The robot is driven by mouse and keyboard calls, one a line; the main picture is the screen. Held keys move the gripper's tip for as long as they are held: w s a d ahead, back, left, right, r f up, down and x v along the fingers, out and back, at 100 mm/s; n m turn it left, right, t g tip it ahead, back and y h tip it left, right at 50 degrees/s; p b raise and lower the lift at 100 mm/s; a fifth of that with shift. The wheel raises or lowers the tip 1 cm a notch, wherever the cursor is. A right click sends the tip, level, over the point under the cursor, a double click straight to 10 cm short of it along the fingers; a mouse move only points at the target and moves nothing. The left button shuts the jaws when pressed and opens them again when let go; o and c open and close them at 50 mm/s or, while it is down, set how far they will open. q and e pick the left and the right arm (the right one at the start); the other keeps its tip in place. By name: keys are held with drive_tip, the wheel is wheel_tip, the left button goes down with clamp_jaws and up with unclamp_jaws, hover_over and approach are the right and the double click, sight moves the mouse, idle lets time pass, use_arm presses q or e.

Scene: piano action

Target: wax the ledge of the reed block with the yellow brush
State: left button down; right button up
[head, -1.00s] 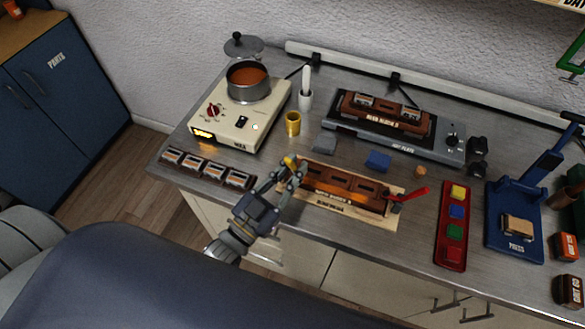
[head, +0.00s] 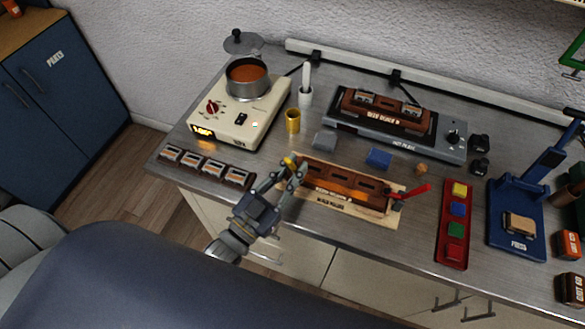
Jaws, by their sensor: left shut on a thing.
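The brown reed block (head: 345,181) lies on a pale paper mat (head: 345,214) near the front of the bench, with dark slots along it. My left gripper (head: 288,170) is at the block's left end, shut on the yellow brush (head: 289,161). Only the brush's yellow top shows above the fingers; its bristles are hidden, and I cannot tell whether they touch the ledge. My right gripper is not in view. A pot of orange-brown wax (head: 247,78) sits on the cream heater (head: 239,113) at the back left.
A red-handled tool (head: 414,191) lies at the block's right end. A second reed block (head: 382,113) sits on the hot plate (head: 398,137) behind. A yellow cup (head: 292,121), grey block (head: 325,140) and blue block (head: 378,158) stand between. A red tray (head: 454,225) and blue press (head: 515,227) are at right.

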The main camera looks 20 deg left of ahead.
use_arm(q)
drive_tip(key=shift+d, duration=0.1)
drive_tip(key=shift+d, duration=0.9)
drive_tip(key=shift+d+p, duration=0.35)
drive_tip(key=shift+d, duration=0.25)
drive_tip(key=shift+s+d+f, duration=0.1)
drive_tip(key=shift+d+f, duration=0.05)
drive_tip(key=shift+d, duration=1.45)
drive_tip(key=shift+d, duration=1.55)
